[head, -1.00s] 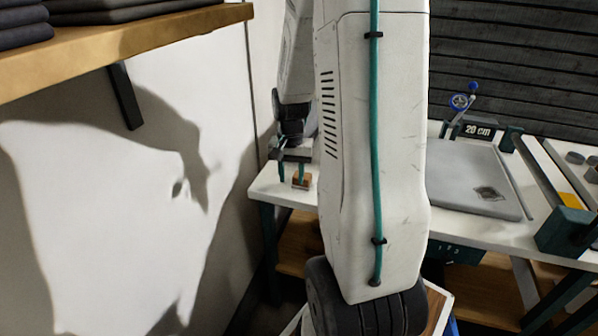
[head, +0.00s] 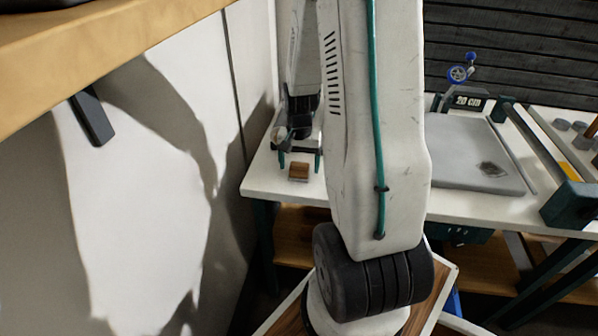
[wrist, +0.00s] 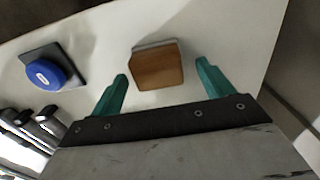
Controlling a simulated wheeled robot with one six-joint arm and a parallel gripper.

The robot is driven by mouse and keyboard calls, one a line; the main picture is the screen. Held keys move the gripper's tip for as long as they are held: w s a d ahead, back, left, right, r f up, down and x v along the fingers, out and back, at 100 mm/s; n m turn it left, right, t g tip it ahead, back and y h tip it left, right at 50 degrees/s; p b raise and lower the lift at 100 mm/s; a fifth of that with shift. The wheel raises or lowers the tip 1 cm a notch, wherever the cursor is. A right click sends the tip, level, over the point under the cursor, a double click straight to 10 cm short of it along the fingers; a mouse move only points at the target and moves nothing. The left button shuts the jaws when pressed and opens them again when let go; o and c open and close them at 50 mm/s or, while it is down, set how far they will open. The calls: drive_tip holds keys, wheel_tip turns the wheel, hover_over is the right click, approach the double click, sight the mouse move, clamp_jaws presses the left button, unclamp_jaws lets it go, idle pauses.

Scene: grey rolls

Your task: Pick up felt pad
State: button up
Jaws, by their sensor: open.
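A small brown wooden block with a thin grey layer along one edge, which looks like the felt pad (wrist: 157,66), lies on the white table. In the head view the felt pad (head: 299,172) sits near the table's left end. My gripper (wrist: 162,73) is open, with its two green fingers apart and the block lying between and just beyond their tips in the wrist view. Nothing is held. In the head view my gripper (head: 299,162) is at the pad, partly behind my arm. I cannot tell its exact height above the table.
A blue round knob on a dark square base (wrist: 48,74) and metal cylinders (wrist: 38,122) lie left in the wrist view. A grey slab (head: 470,153) and a "20 cm" sign (head: 468,102) are right of my arm. A wall and wooden shelf (head: 90,45) are left.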

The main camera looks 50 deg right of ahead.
drive_tip(key=shift+f, duration=0.7)
drive_tip(key=c, duration=1.2)
drive_tip(key=shift+o, duration=0.2)
drive_tip(key=shift+r, duration=0.1)
